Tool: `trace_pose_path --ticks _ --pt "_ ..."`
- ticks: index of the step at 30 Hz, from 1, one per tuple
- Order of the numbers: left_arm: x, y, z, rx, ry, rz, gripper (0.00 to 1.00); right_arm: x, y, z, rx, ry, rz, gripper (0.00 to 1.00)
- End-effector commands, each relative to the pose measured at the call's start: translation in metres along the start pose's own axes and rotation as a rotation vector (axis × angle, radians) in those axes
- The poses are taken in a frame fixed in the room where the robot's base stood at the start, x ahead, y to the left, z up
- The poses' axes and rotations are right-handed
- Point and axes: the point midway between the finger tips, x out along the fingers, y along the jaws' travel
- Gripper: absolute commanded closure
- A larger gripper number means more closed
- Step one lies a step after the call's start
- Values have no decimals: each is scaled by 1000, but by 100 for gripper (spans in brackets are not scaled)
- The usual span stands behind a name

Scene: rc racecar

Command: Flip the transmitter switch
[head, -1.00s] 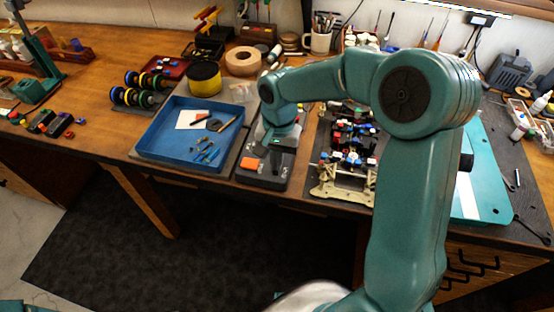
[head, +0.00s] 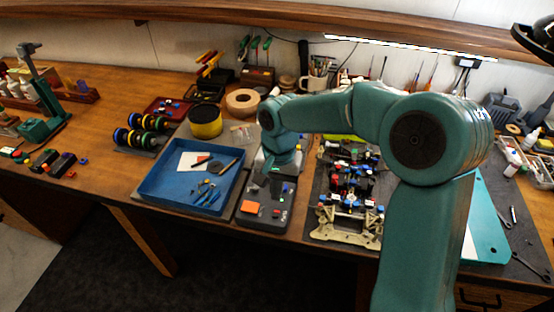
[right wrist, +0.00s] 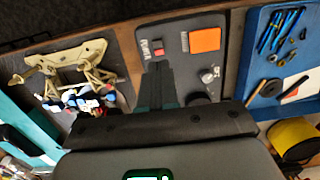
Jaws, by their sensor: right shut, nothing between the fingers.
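The transmitter (head: 262,218) is a dark grey box with an orange square on top. It lies on the bench between the blue tray and the car chassis. In the right wrist view the transmitter (right wrist: 180,42) shows a small red switch (right wrist: 158,53) between white markings, and a silver knob or toggle (right wrist: 208,76). My right gripper (head: 268,176) is over the far part of the transmitter. In the right wrist view its fingers (right wrist: 158,68) are together and empty, with the tips just short of the red switch. I cannot tell whether they touch the panel. My left gripper is out of view.
The blue tray (head: 147,188) with small tools is left of the transmitter. The car chassis (head: 345,232) is close on the right, partly behind my right arm.

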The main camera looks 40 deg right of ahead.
Motion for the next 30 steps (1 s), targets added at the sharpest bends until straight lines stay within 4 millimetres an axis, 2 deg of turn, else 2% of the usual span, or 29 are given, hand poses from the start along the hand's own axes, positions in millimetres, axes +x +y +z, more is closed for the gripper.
trace_pose_path --ticks 1,6,12,17,30 --pt "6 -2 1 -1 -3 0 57 -10 -1 -1 0 5 -6 100" --pt "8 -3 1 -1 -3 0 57 -49 -2 -1 -1 7 -6 100" --pt "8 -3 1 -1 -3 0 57 -76 -2 -1 -1 6 -5 100" --pt "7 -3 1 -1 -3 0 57 -83 -2 -1 -1 5 -3 100" --pt "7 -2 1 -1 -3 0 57 -83 -2 -1 -1 6 -3 100"
